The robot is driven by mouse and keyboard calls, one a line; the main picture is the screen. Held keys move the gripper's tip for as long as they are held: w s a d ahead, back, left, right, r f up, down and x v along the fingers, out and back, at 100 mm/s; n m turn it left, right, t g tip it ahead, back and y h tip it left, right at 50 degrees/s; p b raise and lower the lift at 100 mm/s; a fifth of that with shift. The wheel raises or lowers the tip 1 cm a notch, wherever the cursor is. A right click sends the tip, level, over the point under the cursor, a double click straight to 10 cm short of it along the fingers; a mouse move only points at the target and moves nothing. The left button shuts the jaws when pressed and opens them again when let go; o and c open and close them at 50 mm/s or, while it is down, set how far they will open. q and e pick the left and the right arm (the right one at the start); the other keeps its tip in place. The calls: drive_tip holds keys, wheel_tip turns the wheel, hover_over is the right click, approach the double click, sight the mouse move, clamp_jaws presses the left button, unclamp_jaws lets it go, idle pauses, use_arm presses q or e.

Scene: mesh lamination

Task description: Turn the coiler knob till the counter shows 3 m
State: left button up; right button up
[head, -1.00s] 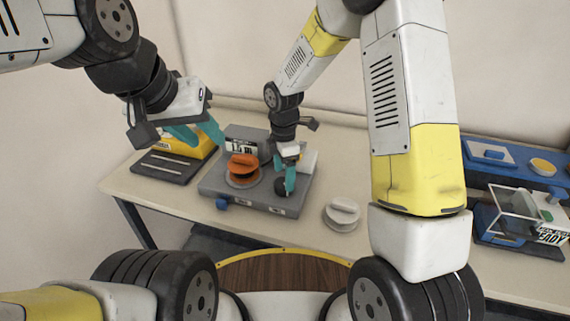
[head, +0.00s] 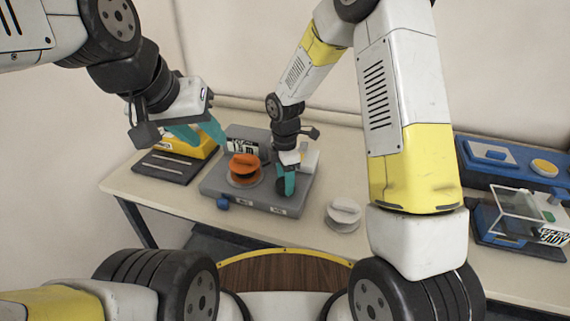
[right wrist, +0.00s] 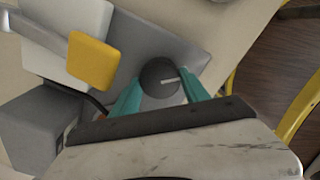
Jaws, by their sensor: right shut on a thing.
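The coiler (head: 212,187) is a grey box on the table, with an orange spool (head: 244,167) on its top. Its counter (head: 242,145) is a small white display behind the spool; the digits are too small to read surely. The dark round knob (right wrist: 158,77) with a white mark shows in the right wrist view between my teal fingers. My right gripper (head: 286,186) points down and is shut on the knob, which it mostly hides in the head view. My left gripper (head: 199,133) is raised left of the coiler, its teal fingers apart and empty.
A white spool (head: 344,213) lies right of the coiler. A yellow device (head: 188,143) with a dark slotted plate stands at the left. A blue tray (head: 508,166) and a clear-lidded box (head: 520,214) are at the right.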

drive_tip(key=shift+m, duration=0.3)
drive_tip(key=m, duration=0.9)
drive_tip(key=shift+m, duration=0.4)
drive_tip(key=m, duration=1)
drive_tip(key=shift+m, duration=0.4)
drive_tip(key=shift+w, duration=0.1)
drive_tip(key=o, duration=1.4)
drive_tip(key=shift+c, duration=0.2)
